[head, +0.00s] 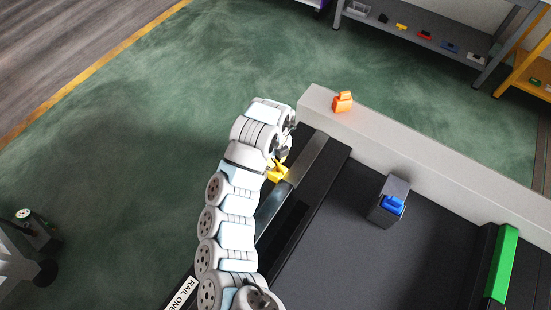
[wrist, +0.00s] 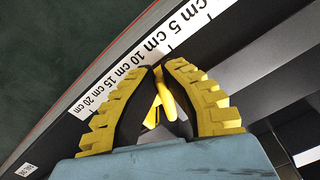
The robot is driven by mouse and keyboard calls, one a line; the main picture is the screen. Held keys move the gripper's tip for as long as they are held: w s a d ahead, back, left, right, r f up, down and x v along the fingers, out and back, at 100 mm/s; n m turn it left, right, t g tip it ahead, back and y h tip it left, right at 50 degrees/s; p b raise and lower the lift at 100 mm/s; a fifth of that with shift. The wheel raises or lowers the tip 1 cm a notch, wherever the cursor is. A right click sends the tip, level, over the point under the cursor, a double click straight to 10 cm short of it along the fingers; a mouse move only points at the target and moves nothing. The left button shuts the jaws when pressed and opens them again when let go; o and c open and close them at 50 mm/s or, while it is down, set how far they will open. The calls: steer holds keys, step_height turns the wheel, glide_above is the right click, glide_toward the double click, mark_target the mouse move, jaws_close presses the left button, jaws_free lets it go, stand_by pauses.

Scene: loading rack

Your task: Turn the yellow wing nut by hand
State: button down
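The yellow wing nut (head: 277,172) sits at the rack's dark left rail in the head view, beside the end of my arm. In the wrist view the wing nut (wrist: 167,103) lies between the two fingers of my gripper (wrist: 164,68). The fingers have ridged yellow backs and dark inner faces. They lean together, and their tips appear to close on the wing nut's upper part. Its lower part shows in the gap between them. In the head view my arm hides most of the gripper.
A blue one (head: 392,205) is on a dark block on the rack's bed. A green bar (head: 502,263) is at right. A centimetre scale (wrist: 135,60) runs beside my gripper. Green floor lies open left.

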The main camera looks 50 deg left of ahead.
steer(key=shift+s+r+n+p, duration=0.15)
steer(key=shift+s+n+p, duration=0.1)
steer(key=shift+n+p, duration=0.8)
steer(key=shift+s+n+p, duration=0.2)
steer(key=shift+n+p, duration=0.1)
steer(key=shift+n, duration=0.95)
steer(key=c, duration=1.1)
jaws_free()
steer(key=shift+c, duration=0.2)
steer(key=shift+f, duration=0.2)
